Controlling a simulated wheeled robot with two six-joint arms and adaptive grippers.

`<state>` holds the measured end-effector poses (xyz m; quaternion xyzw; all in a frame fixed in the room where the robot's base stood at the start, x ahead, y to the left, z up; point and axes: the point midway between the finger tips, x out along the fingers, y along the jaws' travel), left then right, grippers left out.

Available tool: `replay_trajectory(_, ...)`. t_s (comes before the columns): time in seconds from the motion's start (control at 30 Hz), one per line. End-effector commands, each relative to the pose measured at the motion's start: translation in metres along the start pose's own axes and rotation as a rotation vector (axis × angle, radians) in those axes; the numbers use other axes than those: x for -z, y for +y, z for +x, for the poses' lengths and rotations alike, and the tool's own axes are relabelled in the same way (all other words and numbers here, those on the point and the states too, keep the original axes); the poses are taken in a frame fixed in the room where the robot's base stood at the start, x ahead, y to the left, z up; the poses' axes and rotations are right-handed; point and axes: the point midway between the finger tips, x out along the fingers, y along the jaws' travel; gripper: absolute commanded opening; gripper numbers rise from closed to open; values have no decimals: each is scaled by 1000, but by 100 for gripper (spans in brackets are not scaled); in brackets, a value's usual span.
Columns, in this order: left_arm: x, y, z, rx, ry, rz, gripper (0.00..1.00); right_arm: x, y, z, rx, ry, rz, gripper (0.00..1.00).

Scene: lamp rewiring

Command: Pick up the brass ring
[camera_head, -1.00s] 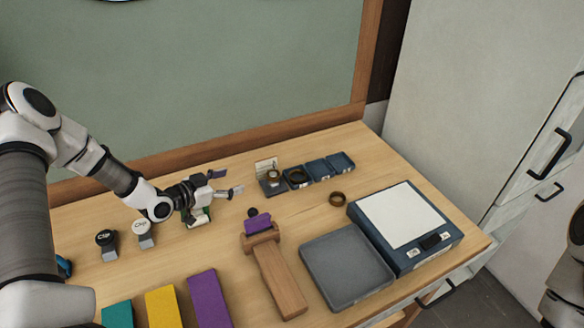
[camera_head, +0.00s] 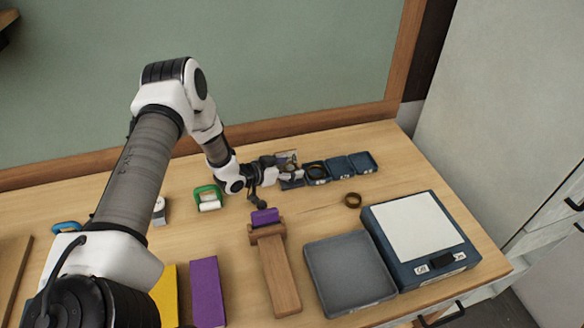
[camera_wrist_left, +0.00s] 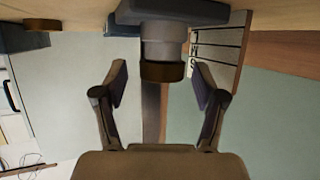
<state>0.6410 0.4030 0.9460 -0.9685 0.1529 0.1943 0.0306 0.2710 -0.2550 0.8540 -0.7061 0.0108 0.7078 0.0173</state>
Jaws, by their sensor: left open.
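My left gripper (camera_head: 283,174) is open at the leftmost of the small blue trays, and hides most of that tray in the head view. In the left wrist view, a brass-coloured ring (camera_wrist_left: 162,71) sits at the end of a grey cylinder, in line with the gap between the open fingers (camera_wrist_left: 160,95). I cannot tell whether the fingers touch it. A second brown-gold ring (camera_head: 352,200) lies loose on the table, and a similar ring (camera_wrist_left: 42,24) shows at the wrist view's upper left. My right gripper is out of view.
A dark ring (camera_head: 317,171) lies in the neighbouring small tray. A grey tray (camera_head: 350,306) and a blue scale-like box (camera_head: 465,255) stand front right. A wooden stand with a purple piece (camera_head: 265,217) is front of the gripper. A green-and-white object (camera_head: 208,198) stands left.

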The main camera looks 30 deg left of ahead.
Motion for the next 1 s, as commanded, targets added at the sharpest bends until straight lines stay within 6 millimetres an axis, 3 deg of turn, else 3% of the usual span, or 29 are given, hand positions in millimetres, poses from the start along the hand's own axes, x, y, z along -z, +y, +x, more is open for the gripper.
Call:
replay_trajectory(0.03,0,0,0,0,0,0,67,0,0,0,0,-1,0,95)
replay_trajectory(0.17,0,0,0,0,0,0,21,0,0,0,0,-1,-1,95)
replay_trajectory(0.2,0,0,0,0,0,1,17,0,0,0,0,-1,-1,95)
replay_trajectory(0.67,9,-1,-3,1,3,2,17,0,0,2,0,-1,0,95)
replay_trajectory(1.0,70,-1,-28,1,8,1,17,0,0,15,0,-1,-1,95)
